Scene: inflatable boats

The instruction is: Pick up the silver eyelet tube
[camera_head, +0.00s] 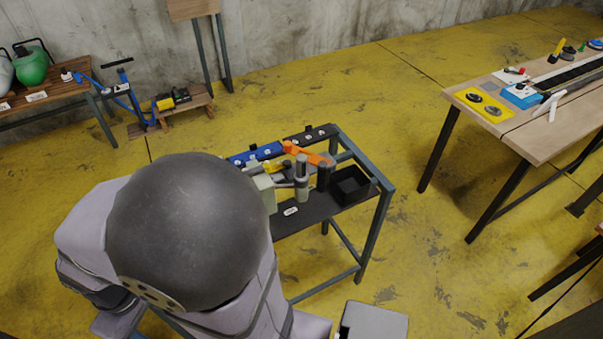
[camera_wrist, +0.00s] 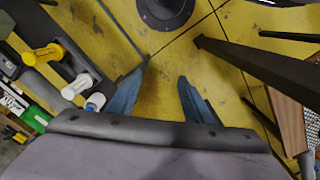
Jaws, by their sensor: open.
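A small dark bench (camera_head: 326,210) on a grey frame stands in the middle of the head view, partly hidden behind my arm. A grey-silver upright tube (camera_head: 302,172) stands on it and may be the silver eyelet tube; I cannot make out an eyelet. A darker cylinder (camera_head: 325,173) stands just right of it. In the wrist view my gripper (camera_wrist: 159,92) has its two blue fingers apart, with only yellow floor visible between them. I cannot tell the silver tube among the objects at that view's left. My gripper is not clear in the head view.
The bench also holds a black open box (camera_head: 350,186), an orange tool (camera_head: 305,152) and blue pieces. In the wrist view, white-topped cylinders (camera_wrist: 80,86) and a yellow-topped one (camera_wrist: 47,52) lie left of my fingers. A wooden table (camera_head: 540,140) stands right.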

